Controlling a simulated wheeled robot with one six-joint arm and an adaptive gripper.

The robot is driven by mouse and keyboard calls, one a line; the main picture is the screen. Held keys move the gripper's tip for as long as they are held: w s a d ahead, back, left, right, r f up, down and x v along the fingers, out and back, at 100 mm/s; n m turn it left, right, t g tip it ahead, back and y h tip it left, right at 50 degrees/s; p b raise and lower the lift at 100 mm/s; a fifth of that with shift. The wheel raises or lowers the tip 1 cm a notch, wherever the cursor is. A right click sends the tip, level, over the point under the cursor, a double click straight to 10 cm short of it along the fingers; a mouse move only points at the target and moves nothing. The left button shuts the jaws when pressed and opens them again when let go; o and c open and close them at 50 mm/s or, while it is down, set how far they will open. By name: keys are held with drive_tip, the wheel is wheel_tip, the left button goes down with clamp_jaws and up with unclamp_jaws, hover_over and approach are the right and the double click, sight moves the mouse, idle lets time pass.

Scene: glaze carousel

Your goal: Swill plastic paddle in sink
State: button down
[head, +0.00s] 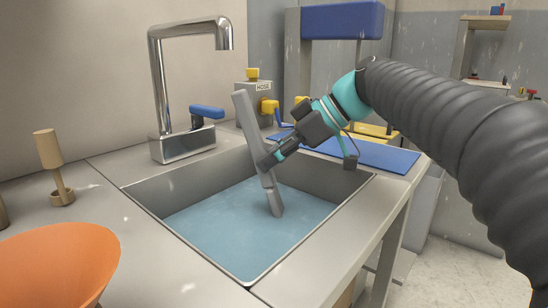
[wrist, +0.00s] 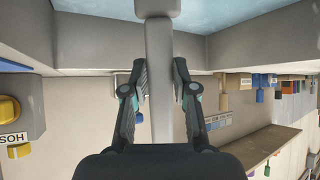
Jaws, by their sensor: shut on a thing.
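A grey plastic paddle (head: 246,116) is held at a tilt over the sink (head: 152,195) in the head view, its lower end at or in the blue water (head: 225,225). My gripper (head: 268,160) is shut on the middle of the paddle. The wrist view shows the paddle (wrist: 159,60) between the two fingers of my gripper (wrist: 160,85), with its wider end toward the water (wrist: 205,14). How deep the lower end sits is hard to tell.
A chrome tap (head: 162,90) with a blue lever (head: 206,112) stands behind the sink. A blue mat (head: 375,154) lies to the right. An orange bowl (head: 60,265) and a wooden tool on a stand (head: 48,150) are on the left counter.

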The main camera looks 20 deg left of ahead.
sight(246, 92)
drive_tip(key=shift+s+a+r+p, duration=0.15)
drive_tip(key=shift+a+r+p, duration=0.5)
drive_tip(key=shift+r+p, duration=1.25)
drive_tip(key=shift+s+a+r+p, duration=0.15)
drive_tip(key=shift+a+r+p, duration=0.45)
drive_tip(key=shift+r+p, duration=1.3)
drive_tip(key=shift+s+a+r+p, duration=0.15)
drive_tip(key=shift+a+r+p, duration=0.5)
drive_tip(key=shift+r+p, duration=1.2)
drive_tip(key=shift+r+b, duration=0.55)
drive_tip(key=shift+b, duration=0.05)
wheel_tip(246, 92, up, 2)
drive_tip(key=shift+r+p, duration=0.25)
drive_tip(key=shift+p, duration=0.8)
drive_tip(key=shift+r, duration=1.25)
